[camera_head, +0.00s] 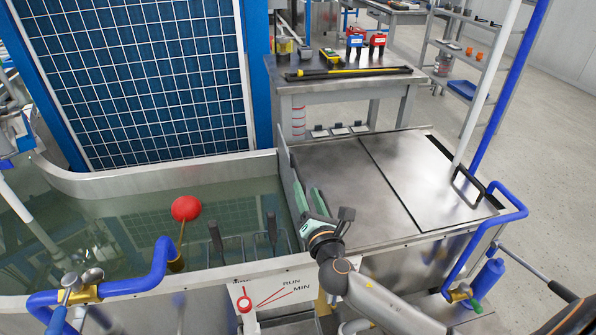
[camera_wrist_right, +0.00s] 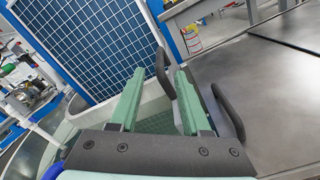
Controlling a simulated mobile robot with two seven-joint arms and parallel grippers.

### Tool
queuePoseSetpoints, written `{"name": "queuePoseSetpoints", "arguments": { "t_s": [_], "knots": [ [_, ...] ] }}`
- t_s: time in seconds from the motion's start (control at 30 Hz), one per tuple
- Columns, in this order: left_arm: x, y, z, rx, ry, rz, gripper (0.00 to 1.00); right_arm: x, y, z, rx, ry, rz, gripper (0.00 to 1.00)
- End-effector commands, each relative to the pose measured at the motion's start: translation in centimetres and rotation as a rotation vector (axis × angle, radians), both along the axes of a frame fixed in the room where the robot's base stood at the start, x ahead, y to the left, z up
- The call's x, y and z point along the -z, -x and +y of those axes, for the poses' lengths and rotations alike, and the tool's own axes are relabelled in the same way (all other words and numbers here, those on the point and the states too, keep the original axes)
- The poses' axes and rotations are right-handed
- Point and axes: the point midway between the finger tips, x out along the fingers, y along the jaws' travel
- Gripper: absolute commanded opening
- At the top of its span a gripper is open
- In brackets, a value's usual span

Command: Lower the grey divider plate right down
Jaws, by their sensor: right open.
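The grey divider plate (camera_head: 286,160) stands on edge in the head view, between the water tank and the flat metal top to its right. Its upper part rises above the tank rim, and its near part is partly hidden behind my right gripper. My right gripper (camera_head: 309,198) is open, with green fingers pointing away from me beside the plate's near end. I cannot tell whether it touches the plate. In the right wrist view the two green fingers (camera_wrist_right: 158,98) stand apart, with a dark curved bar beside each. My left gripper does not show.
The tank (camera_head: 120,184) holds water and a red float ball (camera_head: 186,208). A RUN/MIN scale plate (camera_head: 272,290) is on its front. Blue pipes (camera_head: 150,275) stand at the front left. A black handle (camera_head: 467,187) rises from the metal top (camera_head: 350,185). A bench (camera_head: 340,84) stands behind.

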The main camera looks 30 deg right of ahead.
Motion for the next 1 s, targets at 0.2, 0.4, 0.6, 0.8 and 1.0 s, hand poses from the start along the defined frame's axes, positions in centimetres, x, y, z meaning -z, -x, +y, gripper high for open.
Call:
{"name": "queuePoseSetpoints", "arguments": {
  "t_s": [0.2,0.4,0.6,0.8,1.0],
  "knots": [
    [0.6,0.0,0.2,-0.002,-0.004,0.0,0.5,0.0,-4.3,-1.1,0.001,-0.003,-0.002,0.47],
    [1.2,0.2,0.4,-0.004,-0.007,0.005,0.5,0.1,-7.5,-1.9,0.001,-0.004,-0.001,0.47],
    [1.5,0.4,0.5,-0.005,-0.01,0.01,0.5,0.1,-9.1,-2.3,-0.001,-0.004,0.0,0.47],
    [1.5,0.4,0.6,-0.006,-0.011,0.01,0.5,0.1,-9.4,-2.4,0.0,-0.004,0.001,0.47],
    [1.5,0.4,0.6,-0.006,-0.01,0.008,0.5,0.1,-9.4,-2.4,0.0,-0.005,0.001,0.41]
  ]
}}
